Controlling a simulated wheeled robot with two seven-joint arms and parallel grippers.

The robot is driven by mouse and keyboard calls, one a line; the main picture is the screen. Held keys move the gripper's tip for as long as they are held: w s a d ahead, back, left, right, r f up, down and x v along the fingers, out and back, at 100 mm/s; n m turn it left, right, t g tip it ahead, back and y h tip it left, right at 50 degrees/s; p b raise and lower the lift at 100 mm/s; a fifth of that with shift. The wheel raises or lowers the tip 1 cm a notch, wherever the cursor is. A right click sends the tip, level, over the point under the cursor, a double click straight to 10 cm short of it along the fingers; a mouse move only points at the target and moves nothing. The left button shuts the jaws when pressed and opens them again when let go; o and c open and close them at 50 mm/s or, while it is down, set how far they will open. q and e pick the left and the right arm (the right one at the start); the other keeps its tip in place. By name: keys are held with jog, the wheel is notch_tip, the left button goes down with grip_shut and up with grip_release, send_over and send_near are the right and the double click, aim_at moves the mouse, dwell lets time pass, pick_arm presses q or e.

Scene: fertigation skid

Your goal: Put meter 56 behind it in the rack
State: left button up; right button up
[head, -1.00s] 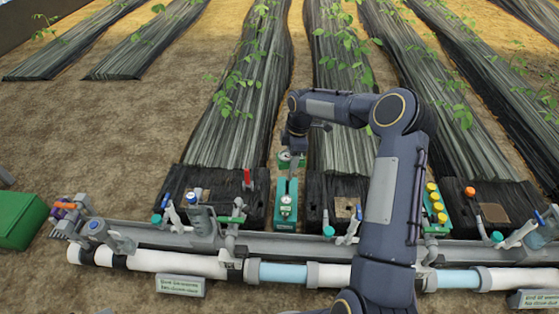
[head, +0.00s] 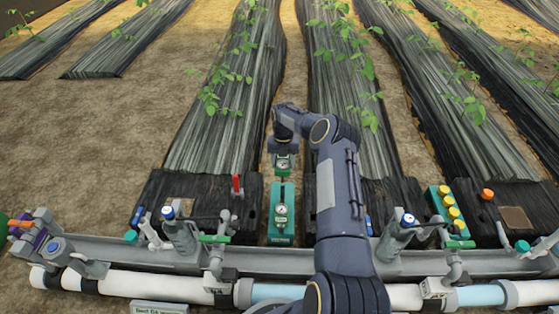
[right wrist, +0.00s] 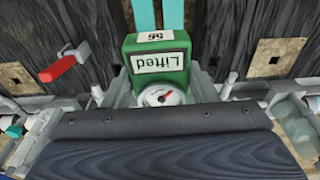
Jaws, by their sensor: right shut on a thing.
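Meter 56 is a green block with a white dial (head: 282,162), held up by my right gripper (head: 284,148) in the head view. In the right wrist view the meter (right wrist: 176,78) shows labels "56" and "Lifted", upside down in the picture, and a dial with a red needle. My right gripper is shut on it; its fingertips are hard to make out. The teal rack (head: 281,236) stands nearer than the meter in the head view, with a round white dial on its face. A gap shows between meter and rack. My left gripper is out of view.
A grey rail (head: 120,250) with valves and a white and blue pipe run across the front. A red-handled valve (head: 237,185) stands left of the rack. A green block with yellow caps (head: 449,212) stands to the right. Black-covered plant beds lie behind.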

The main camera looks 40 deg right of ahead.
aim_at(283, 182)
jog(key=shift+f+b, duration=1.25)
jog(key=shift+f, duration=4.55)
jog(key=shift+f, duration=0.15)
jog(key=shift+f, duration=2)
jog(key=o, duration=1.1)
jog(key=shift+r+p, duration=1.75)
jog(key=shift+r, duration=2.25)
